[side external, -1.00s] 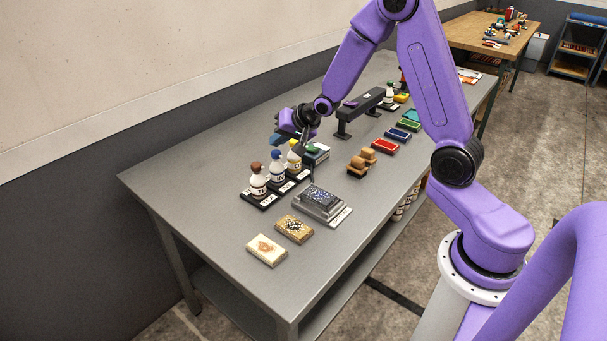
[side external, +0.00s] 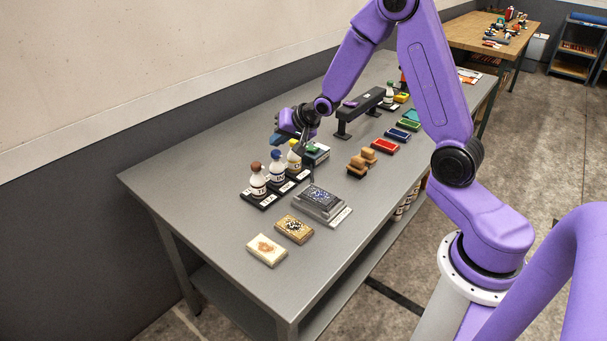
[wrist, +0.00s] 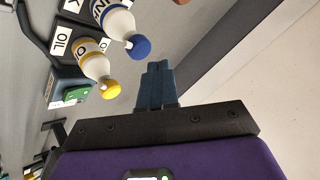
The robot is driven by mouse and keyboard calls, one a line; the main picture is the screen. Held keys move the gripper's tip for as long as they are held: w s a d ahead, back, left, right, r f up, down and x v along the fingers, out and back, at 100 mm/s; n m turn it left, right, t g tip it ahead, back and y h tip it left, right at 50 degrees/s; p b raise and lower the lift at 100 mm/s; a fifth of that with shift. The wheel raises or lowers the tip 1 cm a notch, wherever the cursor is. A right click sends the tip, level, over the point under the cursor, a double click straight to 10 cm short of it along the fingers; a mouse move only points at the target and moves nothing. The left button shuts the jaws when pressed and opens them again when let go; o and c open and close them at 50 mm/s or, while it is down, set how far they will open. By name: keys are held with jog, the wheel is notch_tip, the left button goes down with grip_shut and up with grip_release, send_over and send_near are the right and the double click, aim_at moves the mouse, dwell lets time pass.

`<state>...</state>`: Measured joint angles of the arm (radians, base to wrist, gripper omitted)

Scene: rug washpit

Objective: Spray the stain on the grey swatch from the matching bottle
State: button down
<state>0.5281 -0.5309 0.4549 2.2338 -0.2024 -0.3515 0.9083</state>
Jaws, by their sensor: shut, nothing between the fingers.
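The grey swatch (side external: 323,198), with a dark blue speckled stain, lies on a grey stepped stand with a white label. Three white spray bottles stand in a row behind it on black labelled bases: a brown-capped one (side external: 258,183), a blue-capped one (side external: 277,170) and a yellow-capped one (side external: 295,158). In the wrist view the yellow-capped bottle (wrist: 95,65) stands by the label OIL, and the blue-capped bottle (wrist: 118,22) is partly cut off; its lettering seems to read INK. My gripper (wrist: 157,68) is shut and empty, close beside these two caps and apart from them.
A tan speckled swatch (side external: 294,229) and a cream swatch with an orange stain (side external: 266,250) lie near the front edge. Brown wooden-looking blocks (side external: 358,167), a red tray (side external: 384,145) and a black raised bar (side external: 360,106) stand farther back. The table's left side is clear.

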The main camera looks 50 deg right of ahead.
aim_at(279, 153)
jog(key=shift+f, duration=0.1)
dwell(0.4)
jog(key=shift+f, duration=0.35)
jog(key=shift+f, duration=0.35)
dwell(0.6)
jog(key=shift+r, duration=0.8)
notch_tip(279, 153, up, 6)
dwell(0.7)
jog(key=shift+a, duration=0.1)
dwell(0.4)
